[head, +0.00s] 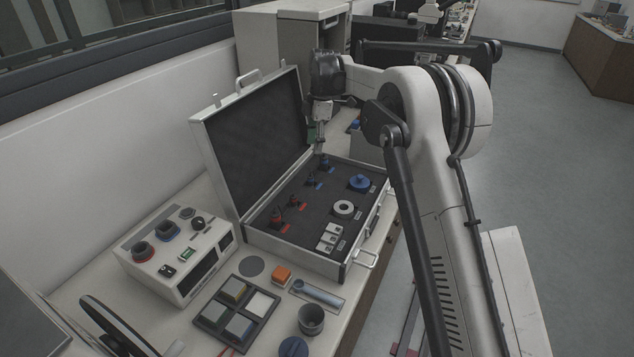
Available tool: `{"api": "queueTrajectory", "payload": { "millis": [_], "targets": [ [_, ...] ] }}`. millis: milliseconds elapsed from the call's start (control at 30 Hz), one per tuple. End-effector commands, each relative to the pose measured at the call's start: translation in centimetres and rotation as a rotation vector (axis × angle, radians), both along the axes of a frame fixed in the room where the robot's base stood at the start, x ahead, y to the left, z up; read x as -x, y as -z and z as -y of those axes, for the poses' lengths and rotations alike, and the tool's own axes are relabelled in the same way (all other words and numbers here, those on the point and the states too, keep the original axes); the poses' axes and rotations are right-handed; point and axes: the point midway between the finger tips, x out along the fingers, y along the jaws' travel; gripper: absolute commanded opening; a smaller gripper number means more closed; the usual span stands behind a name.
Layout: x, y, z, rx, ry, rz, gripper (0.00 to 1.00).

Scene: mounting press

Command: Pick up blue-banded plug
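An open silver case holds a dark foam insert (318,212) with several small plugs standing in it. Two plugs with blue markings stand near the far end: the farther blue-banded plug (325,163) and a nearer blue-banded plug (311,180). Two plugs with red markings, a red plug (294,201) and a larger red plug (277,214), stand closer to the front left. My gripper (319,150) points down over the far end of the case, just above the farther blue plug. The fingers are too small to tell if they are open or touching it.
The case's raised lid (250,135) stands left of my gripper. A blue disc (360,183), a white ring (344,209) and white blocks (329,237) share the foam. A control box (178,252) and a tray of coloured tiles (236,312) stand in front.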

Motion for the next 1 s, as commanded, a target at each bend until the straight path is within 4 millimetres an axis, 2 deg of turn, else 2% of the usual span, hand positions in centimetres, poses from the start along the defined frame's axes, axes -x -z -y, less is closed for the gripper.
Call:
{"api": "queueTrajectory", "payload": {
  "millis": [300, 667, 900, 1000],
  "targets": [
    [0.3, 5.5, -0.6, 0.0, 0.002, 0.001, 0.39],
    [0.5, 8.2, -0.9, 0.0, 0.003, 0.001, 0.39],
    [1.0, 11.5, -1.2, 0.0, 0.003, 0.001, 0.39],
    [1.1, 12.3, -1.3, 0.0, 0.003, 0.001, 0.39]
  ]
}}
